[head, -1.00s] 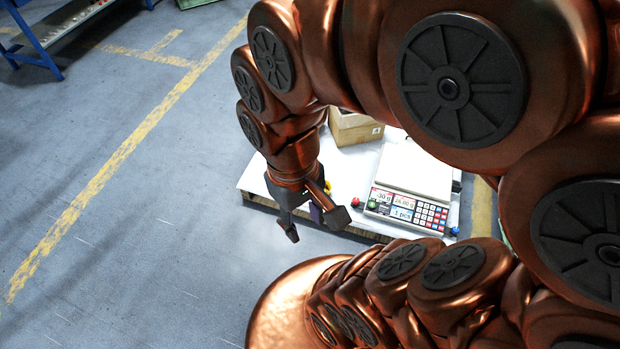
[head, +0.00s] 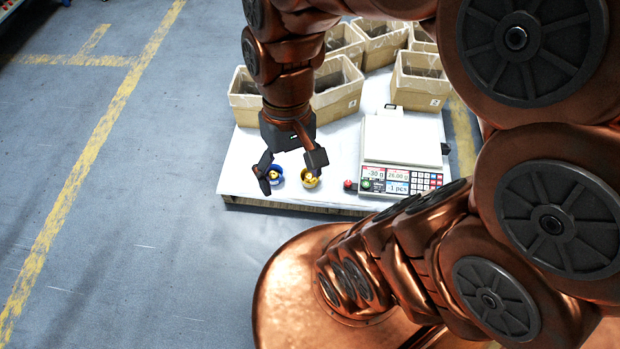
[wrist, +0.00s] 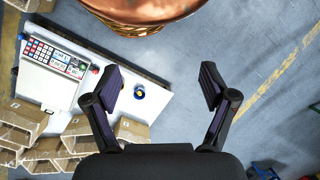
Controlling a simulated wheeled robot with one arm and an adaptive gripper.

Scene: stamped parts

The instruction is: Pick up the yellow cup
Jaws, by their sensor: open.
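The yellow cup (head: 310,181) stands near the front edge of a white-topped pallet (head: 340,150) in the head view, with small yellowish parts showing at its mouth. A blue cup (head: 275,177) stands just to its left, and it also shows in the wrist view (wrist: 139,92). My gripper (head: 291,168) is open and empty, pointing down. In the head view one finger overlaps the blue cup's left side and the other appears just above the yellow cup.
A scale (head: 405,150) with a keypad stands right of the cups. A small red object (head: 349,185) lies between the yellow cup and the scale. Several cardboard boxes (head: 336,92) stand behind. Open floor (head: 150,200) lies to the left.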

